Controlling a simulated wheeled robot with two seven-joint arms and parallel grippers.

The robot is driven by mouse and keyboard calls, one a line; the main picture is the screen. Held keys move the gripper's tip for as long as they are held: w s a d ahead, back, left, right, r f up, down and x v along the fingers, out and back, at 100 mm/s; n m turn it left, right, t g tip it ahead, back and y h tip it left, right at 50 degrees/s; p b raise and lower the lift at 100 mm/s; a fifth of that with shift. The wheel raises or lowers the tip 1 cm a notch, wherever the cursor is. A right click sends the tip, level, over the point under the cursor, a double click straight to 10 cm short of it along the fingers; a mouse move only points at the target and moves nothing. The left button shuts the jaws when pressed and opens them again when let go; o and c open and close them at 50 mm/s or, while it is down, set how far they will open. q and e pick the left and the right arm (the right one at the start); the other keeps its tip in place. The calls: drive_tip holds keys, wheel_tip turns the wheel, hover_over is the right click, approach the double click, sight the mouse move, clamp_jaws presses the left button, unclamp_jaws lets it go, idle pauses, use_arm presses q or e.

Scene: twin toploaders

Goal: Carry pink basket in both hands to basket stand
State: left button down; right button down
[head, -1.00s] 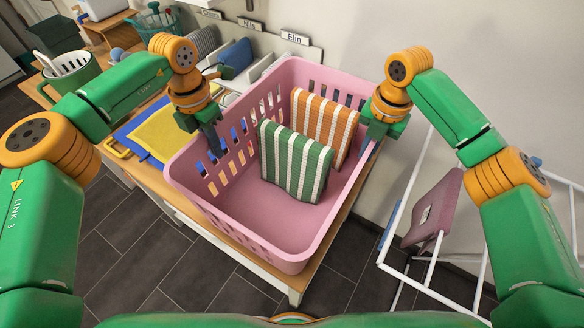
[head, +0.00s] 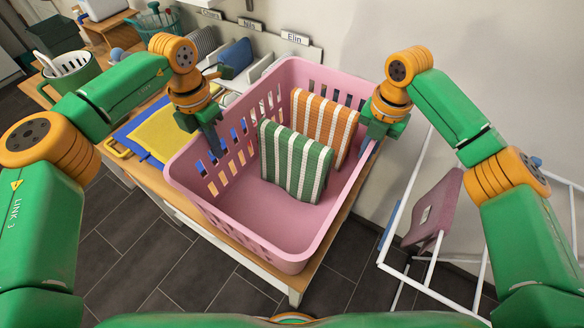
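The pink basket (head: 296,256) sits upright on a wooden table, with slotted walls. It holds a green-and-white striped cloth (head: 294,160) and an orange-and-white striped cloth (head: 325,122). My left gripper (head: 214,145) is at the basket's left rim, one dark finger lying along the inside of the wall; the other finger is hidden. My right gripper (head: 368,145) is at the right rim, its fingers partly hidden by its green body. Both appear shut on the rim. No basket stand can be clearly made out.
A white tube frame (head: 420,283) with a mauve piece (head: 434,207) stands on the floor at the right. Dark tiled floor (head: 140,255) is open in front.

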idle(0.5)
